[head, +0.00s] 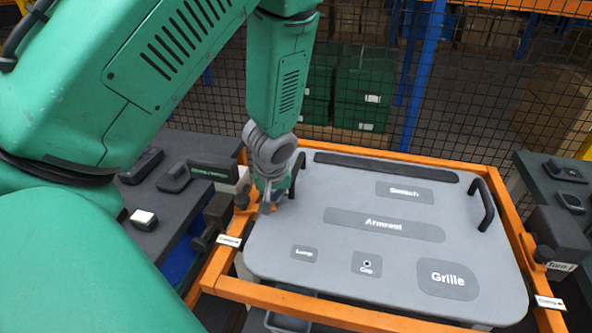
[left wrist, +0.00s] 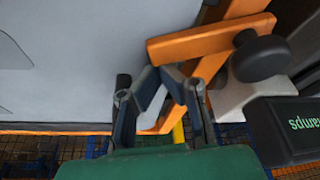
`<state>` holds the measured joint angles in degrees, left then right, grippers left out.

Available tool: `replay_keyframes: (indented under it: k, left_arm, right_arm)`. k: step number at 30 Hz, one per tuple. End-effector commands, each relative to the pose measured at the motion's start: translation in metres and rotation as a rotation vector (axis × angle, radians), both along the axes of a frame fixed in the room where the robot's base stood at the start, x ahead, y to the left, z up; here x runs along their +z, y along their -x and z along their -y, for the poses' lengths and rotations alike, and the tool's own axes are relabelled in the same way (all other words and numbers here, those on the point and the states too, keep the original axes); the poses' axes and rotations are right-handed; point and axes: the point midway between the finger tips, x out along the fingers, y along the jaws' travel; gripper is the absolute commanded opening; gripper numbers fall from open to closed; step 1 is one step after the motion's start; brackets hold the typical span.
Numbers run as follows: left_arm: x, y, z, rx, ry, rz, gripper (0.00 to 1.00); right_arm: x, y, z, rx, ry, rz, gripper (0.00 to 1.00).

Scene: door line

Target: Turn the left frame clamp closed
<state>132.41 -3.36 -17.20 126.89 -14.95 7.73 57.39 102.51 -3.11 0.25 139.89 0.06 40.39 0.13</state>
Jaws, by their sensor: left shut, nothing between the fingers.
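The left frame clamp is an orange bar with a dark round knob, at the left side of the orange frame. In the left wrist view its orange bar (left wrist: 205,38) reaches from the knob (left wrist: 262,58) toward the grey panel (left wrist: 60,60), its free end overlapping the panel's edge in the picture. In the head view the clamp's knob (head: 241,201) shows just left of my left gripper (head: 266,208), which hides part of the bar. My left gripper is shut and empty, its fingertips (left wrist: 162,75) close beside the bar's free end; I cannot tell whether they touch. My right gripper is out of view.
The grey panel (head: 300,225) has black handles, the right one (head: 484,205) clear of my arm. A right clamp (head: 541,254) sits on the frame's right side. Dark side tables (head: 185,150) flank the frame. A mesh fence (head: 470,90) stands behind.

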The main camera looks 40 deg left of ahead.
Motion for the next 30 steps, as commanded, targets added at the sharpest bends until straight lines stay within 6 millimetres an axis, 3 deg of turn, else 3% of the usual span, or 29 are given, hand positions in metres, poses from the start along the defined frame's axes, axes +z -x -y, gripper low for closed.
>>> replay_keyframes:
  k: [11, 30]
  left_arm:
    - [0.000, 0.009, 0.012, -0.264, 0.004, -0.001, 0.00]
    - [-0.001, 0.011, 0.015, -0.256, 0.002, -0.001, 0.00]
  right_arm:
    - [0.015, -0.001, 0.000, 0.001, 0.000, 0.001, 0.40]
    - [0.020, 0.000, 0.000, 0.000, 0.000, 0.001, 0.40]
